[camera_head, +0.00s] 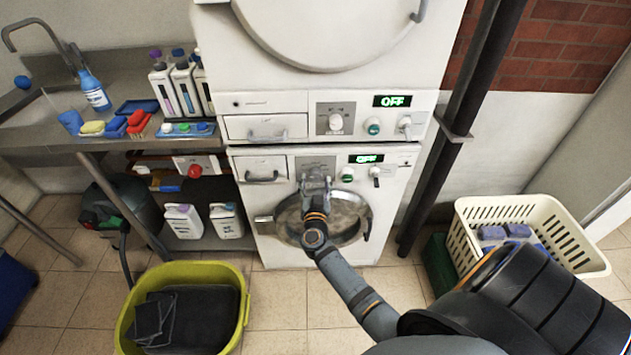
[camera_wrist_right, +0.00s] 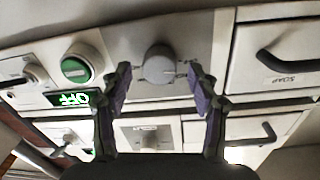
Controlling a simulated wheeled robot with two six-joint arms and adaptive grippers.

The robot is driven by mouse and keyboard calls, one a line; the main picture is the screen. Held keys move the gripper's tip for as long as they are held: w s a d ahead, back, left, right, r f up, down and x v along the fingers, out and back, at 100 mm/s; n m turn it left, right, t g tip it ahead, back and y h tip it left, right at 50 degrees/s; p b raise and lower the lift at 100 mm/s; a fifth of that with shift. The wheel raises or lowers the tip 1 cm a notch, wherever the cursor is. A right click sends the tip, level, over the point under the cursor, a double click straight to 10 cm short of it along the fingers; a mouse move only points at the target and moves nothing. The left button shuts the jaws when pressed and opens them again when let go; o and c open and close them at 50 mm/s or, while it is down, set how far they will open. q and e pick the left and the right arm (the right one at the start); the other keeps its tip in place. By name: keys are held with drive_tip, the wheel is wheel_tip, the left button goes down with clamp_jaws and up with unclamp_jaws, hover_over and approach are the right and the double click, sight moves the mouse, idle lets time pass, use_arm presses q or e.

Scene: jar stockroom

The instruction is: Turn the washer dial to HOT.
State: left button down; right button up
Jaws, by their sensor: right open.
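Two stacked white machines stand in the middle of the head view. The lower machine (camera_head: 265,226) has a round glass door, and its green display (camera_head: 366,158) reads OFF. Its round grey dial (camera_wrist_right: 158,65) shows in the upside-down wrist view, with small marks around it too blurred to read. My right gripper (camera_head: 316,176) is in front of this panel and hides the dial in the head view. In the wrist view its open fingers (camera_wrist_right: 158,78) are on either side of the dial, apart from it; contact cannot be told. My left gripper is not in view.
The upper machine has its own dial (camera_head: 336,122) and display (camera_head: 391,101), also reading OFF. Beside the lower dial are a green button (camera_wrist_right: 76,69) and a soap drawer (camera_wrist_right: 275,55). A yellow-green tub (camera_head: 243,305) and cream basket (camera_head: 590,262) stand on the floor.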

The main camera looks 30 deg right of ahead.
drive_tip(key=shift+w+d, duration=0.35)
drive_tip(key=shift+w, duration=0.1)
drive_tip(key=shift+c, duration=0.5)
drive_tip(key=c, duration=1.1)
